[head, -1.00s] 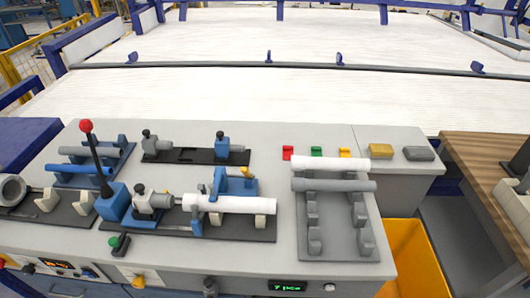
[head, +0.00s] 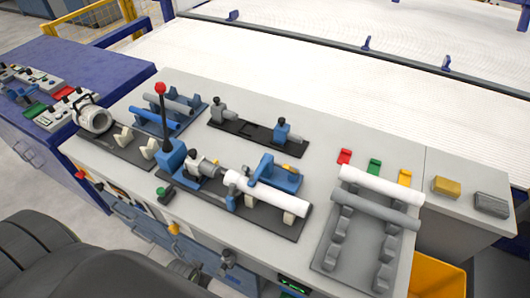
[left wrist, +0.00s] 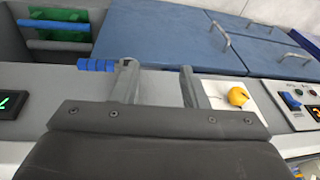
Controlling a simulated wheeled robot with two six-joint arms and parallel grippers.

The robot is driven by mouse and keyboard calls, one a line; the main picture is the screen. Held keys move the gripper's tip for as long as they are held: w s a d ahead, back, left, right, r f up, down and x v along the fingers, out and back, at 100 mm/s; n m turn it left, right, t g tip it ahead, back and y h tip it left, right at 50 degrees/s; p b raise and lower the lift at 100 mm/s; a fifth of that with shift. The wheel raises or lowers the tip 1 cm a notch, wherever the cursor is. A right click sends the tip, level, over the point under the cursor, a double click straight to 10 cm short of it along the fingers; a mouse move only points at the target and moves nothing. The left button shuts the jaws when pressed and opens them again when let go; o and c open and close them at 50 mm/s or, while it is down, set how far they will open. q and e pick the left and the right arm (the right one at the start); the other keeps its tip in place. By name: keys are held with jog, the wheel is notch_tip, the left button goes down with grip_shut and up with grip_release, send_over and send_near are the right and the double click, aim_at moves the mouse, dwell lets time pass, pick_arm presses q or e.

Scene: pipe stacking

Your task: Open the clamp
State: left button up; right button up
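The blue clamp (head: 282,180) stands at the white pipe (head: 240,183) on a black base plate, right of the middle in the head view. My right gripper is not in view.
A red-knobbed lever (head: 160,88) stands upright left of the clamp. A grey rack (head: 335,240) carries a white pipe (head: 382,186) and a grey pipe (head: 375,208) on the right. A yellow knob (left wrist: 237,96) shows beyond my right finger in the left wrist view.

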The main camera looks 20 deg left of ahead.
pick_arm(q)
jog(key=w+r+t+y+p, duration=0.1)
jog(key=w+r+t+p, duration=0.15)
jog(key=r, duration=0.85)
jog(key=w+r+t+p, duration=0.15)
jog(key=w+r, duration=0.25)
jog(key=r, duration=0.6)
jog(key=m+t+h+p, duration=0.1)
jog(key=t+h+p, duration=0.15)
jog(key=t, duration=0.85)
send_near(288, 166)
jog(key=shift+h, duration=0.25)
jog(key=w+b, duration=0.3)
jog(key=w+f+b, duration=0.1)
jog(key=w+b, duration=0.2)
jog(key=w, duration=0.1)
jog(key=w+f+b, duration=0.1)
jog(key=w+b, duration=0.2)
jog(key=w, duration=0.1)
jog(key=shift+w+a+f+b, duration=0.15)
jog(key=shift+w+a+b, duration=0.05)
jog(key=shift+b, duration=0.15)
jog(key=shift+w+b, duration=0.65)
jog(key=shift+w, duration=0.2)
jog(key=shift+r, duration=0.25)
